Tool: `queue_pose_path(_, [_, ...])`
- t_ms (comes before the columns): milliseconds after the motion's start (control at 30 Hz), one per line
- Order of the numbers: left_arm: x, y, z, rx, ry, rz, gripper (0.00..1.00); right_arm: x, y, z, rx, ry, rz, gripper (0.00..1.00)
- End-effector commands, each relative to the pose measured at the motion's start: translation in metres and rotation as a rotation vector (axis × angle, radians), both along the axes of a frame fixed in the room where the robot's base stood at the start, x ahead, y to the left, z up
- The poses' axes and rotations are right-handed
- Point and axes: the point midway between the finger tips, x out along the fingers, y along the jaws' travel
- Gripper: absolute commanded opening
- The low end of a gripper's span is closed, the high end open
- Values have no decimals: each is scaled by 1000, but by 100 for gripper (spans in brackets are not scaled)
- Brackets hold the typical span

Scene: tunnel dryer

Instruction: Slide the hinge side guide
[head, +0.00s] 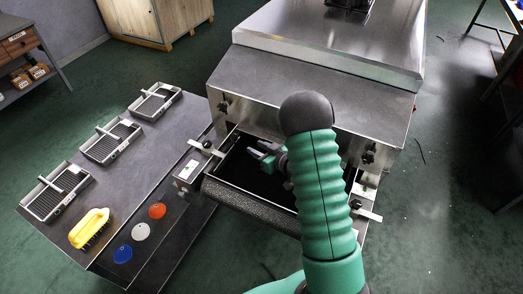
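The tunnel dryer (320,85) is a steel machine with a dark opening and a belt at its front. One side guide (207,148), a pale bar with a black knob, sits at the left of the opening. Another side guide (366,213) with a black knob sits at the right. I cannot tell which is on the hinge side. My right gripper (258,154) is over the dark infeed, a little right of the left guide and apart from it. Its fingers look parted, with nothing between them. My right arm hides part of the opening. My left gripper is not in view.
A small metal box (187,174) is beside the infeed. Floor at right is mostly clear.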

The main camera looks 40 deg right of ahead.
Motion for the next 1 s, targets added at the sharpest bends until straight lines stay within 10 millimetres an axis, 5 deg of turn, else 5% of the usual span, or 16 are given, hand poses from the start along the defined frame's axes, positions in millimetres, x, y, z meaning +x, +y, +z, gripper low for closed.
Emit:
queue_pose_path(200, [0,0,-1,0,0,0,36,-21,0,9,-2,0,1,33])
queue_pose_path(733, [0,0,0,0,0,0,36,-17,5,13,-18,31,-15,33])
queue_pose_path(867, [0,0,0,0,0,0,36,-11,33,23,-68,184,-75,33])
queue_pose_path(1000, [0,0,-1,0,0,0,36,-50,105,31,-69,478,-110,33])
